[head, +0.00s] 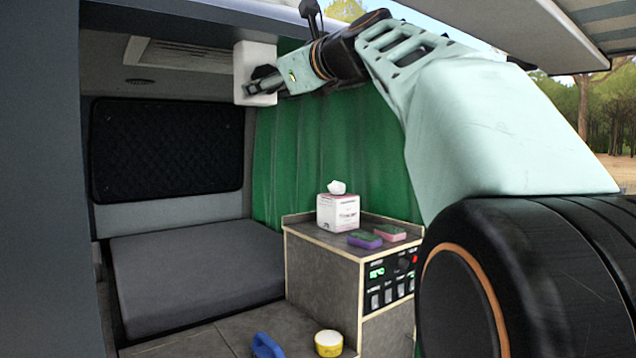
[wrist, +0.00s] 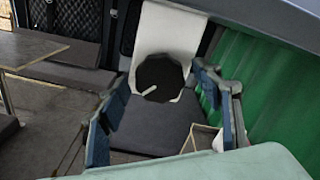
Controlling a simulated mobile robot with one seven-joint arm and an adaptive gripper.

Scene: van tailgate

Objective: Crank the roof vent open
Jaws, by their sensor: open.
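A white housing (head: 255,60) hangs from the ceiling edge at the top centre of the head view. In the wrist view the white housing (wrist: 168,35) carries a dark round knob (wrist: 160,72) with a short pale bar on its face. My gripper (head: 252,88) is at the housing. In the wrist view my gripper (wrist: 163,82) is open, with its blue-padded fingers on either side of the knob. I cannot tell whether the fingers touch it. A pale framed ceiling panel (head: 190,55), perhaps the roof vent, lies left of the housing.
A green curtain (head: 320,150) hangs behind my arm. Below stands a cabinet (head: 325,275) with a tissue box (head: 338,213), sponges (head: 365,240) and a switch panel. A grey mattress (head: 195,280) lies left. A yellow tub (head: 328,343) and a blue object (head: 266,345) are at the front.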

